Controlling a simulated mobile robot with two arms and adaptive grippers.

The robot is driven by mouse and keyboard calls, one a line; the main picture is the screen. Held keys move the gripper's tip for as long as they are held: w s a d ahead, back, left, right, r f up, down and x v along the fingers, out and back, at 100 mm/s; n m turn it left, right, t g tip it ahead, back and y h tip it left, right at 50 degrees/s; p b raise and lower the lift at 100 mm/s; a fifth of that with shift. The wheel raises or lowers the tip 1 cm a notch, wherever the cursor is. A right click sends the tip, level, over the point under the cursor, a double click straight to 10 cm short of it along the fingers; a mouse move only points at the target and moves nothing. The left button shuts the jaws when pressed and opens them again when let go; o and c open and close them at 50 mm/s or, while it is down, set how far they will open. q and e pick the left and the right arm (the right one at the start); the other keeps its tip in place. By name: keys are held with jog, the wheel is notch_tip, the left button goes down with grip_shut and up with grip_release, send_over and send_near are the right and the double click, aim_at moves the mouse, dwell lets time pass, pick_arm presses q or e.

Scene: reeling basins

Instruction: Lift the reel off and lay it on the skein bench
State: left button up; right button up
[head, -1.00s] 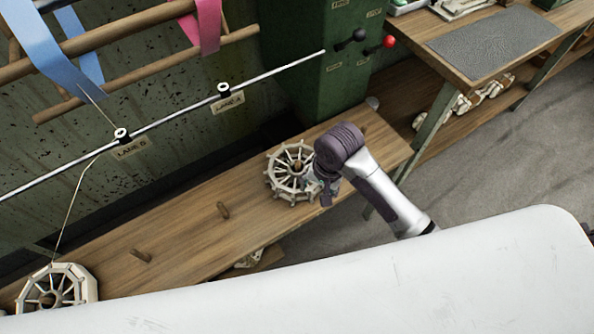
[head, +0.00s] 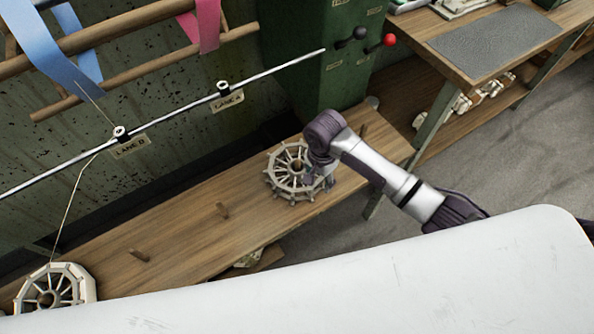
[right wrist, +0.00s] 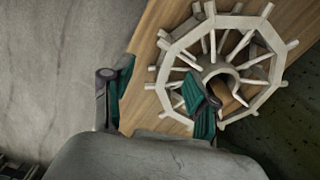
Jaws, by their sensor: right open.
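A pale spoked reel (head: 283,182) sits around a peg on the wooden plank at the middle of the head view. It also shows in the right wrist view (right wrist: 170,58), with its hub around the peg. My right gripper (head: 318,177) is over the reel's right side. In the right wrist view my right gripper (right wrist: 157,98) is open. One green-padded finger is over the reel close to the hub, the other is outside the rim. I cannot tell whether they touch it. A bench with a grey mat (head: 495,45) stands at the upper right. My left gripper is not in view.
A second reel (head: 75,287) with a thread running up from it is at the lower left. Bare pegs (head: 222,210) stand along the plank (head: 180,240). A thin metal rod (head: 170,118) runs above it. A green cabinet (head: 330,80) stands behind, with red and black knobs.

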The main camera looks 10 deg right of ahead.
aim_at(319, 184)
jog(key=f, duration=0.5)
jog(key=shift+d+f, duration=0.15)
jog(key=shift+d, duration=0.05)
grip_shut()
